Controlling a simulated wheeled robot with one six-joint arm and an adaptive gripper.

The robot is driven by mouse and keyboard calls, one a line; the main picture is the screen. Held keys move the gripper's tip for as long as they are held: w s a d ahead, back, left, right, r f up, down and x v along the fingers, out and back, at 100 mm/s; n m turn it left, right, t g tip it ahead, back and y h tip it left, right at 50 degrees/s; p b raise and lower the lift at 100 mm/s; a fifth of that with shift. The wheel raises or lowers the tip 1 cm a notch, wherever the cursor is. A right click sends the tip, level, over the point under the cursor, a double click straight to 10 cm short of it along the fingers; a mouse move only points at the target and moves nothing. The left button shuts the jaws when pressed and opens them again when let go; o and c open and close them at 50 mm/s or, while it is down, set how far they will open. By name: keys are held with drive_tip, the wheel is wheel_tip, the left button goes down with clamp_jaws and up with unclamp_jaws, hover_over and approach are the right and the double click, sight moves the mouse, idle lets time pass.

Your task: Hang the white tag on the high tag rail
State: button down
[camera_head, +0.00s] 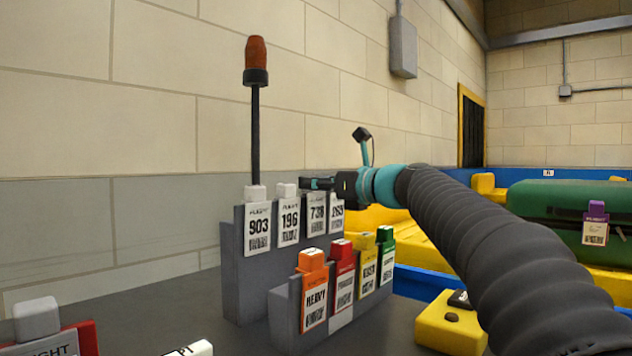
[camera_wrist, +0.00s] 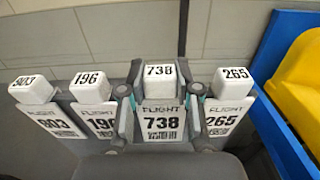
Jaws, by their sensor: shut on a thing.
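The white tag marked FLIGHT 738 (camera_head: 316,216) is in the row of white tags on the high grey rail (camera_head: 238,285), between tags 196 (camera_head: 289,218) and 265 (camera_head: 337,214). My gripper (camera_head: 318,184) reaches over the rail from the right. In the wrist view my gripper (camera_wrist: 161,97) is shut on tag 738, one finger on each side of its white head (camera_wrist: 160,72). The card of tag 738 (camera_wrist: 162,124) hangs below, roughly level with its neighbours. I cannot tell whether the tag bears on the rail, as its seat is hidden.
Tag 903 (camera_head: 257,228) hangs at the left end of the rail. A lower grey rack (camera_head: 285,312) in front holds orange (camera_head: 314,290), red, yellow and green tags. A dark post with an orange top (camera_head: 256,62) stands behind. A yellow box (camera_head: 450,325) lies to the right.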

drive_tip(key=shift+f, duration=0.1)
idle(0.3)
drive_tip(key=c, duration=0.7)
unclamp_jaws()
drive_tip(key=shift+c, duration=0.2)
